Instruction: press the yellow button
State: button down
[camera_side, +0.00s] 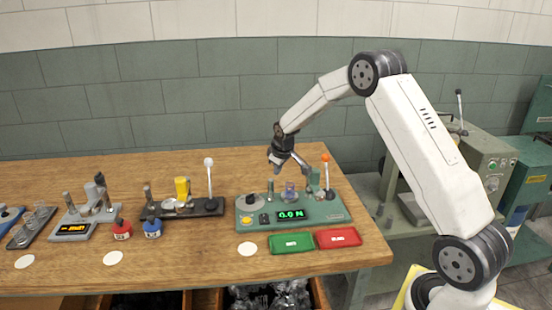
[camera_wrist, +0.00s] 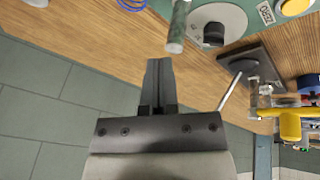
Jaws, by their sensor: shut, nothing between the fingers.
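The yellow button (camera_side: 246,218) is on the front left of a green tester (camera_side: 338,212) with a lit display reading about 0.0 N. In the wrist view a round yellow button (camera_wrist: 296,6) shows at the top right edge, beside a label reading ZERO.
An orange-knobbed lever (camera_side: 325,158) stands near my gripper. A green tray (camera_side: 292,243) and a red tray (camera_side: 338,237) lie in front of the tester. A black-based device (camera_side: 208,207) with a white-knobbed lever stands to the left. Bare wood lies behind the devices.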

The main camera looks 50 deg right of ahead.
aim_at(249, 221)
jog(key=a+n+t+y, duration=0.2)
jog(key=a+n+t, duration=0.3)
jog(key=a, duration=0.9)
jog(key=n, duration=0.2)
jog(key=shift+w+r+n+t, duration=0.2)
jog(key=shift+w+n+t, duration=0.1)
jog(key=shift+n, duration=0.1)
jog(key=shift+f, duration=0.1)
jog(key=shift+f, duration=4.3)
jog(key=shift+f, duration=0.85)
jog(key=shift+r, duration=0.8)
jog(key=shift+r, duration=0.15)
